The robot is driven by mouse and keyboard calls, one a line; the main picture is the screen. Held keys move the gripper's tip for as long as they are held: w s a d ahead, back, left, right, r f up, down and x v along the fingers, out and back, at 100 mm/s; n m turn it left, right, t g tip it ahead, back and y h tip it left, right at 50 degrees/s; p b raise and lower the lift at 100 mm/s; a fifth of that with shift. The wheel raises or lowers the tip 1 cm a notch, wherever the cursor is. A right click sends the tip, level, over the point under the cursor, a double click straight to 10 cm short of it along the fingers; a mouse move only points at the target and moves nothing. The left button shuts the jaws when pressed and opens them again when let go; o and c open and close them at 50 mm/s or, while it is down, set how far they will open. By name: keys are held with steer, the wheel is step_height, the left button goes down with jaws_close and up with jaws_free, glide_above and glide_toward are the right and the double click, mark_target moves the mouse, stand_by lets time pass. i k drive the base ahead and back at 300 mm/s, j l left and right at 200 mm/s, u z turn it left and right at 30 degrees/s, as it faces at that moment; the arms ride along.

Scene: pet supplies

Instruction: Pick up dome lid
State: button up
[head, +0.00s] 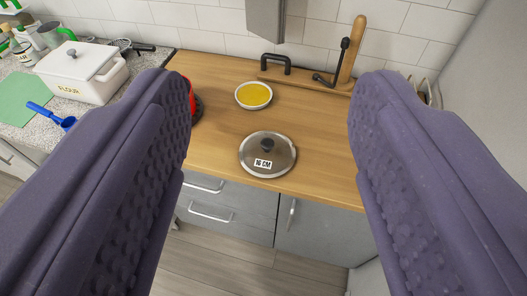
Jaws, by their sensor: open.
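The dome lid (284,158) is round with a metal rim, a dark knob on top and a label reading "16 CM". It lies flat on the wooden countertop (222,140), close to its front edge. My gripper (268,85) is open, with one purple textured finger on each side of the picture. The lid shows between the fingers, lower down and farther off, and nothing touches it. No part of the lid is hidden by the fingers.
A white bowl of yellow content (254,95) stands behind the lid. A red pot (190,100) is partly hidden by the left finger. A wooden post (354,48) and black tap (339,65) stand at the back. A white flour box (82,71) sits left.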

mark_target(264, 154)
steer(key=i+j, duration=0.15)
steer(key=i, duration=0.3)
steer(key=i+j, duration=0.2)
steer(key=i, duration=0.3)
steer(key=i+j, duration=0.15)
steer(key=i, duration=0.3)
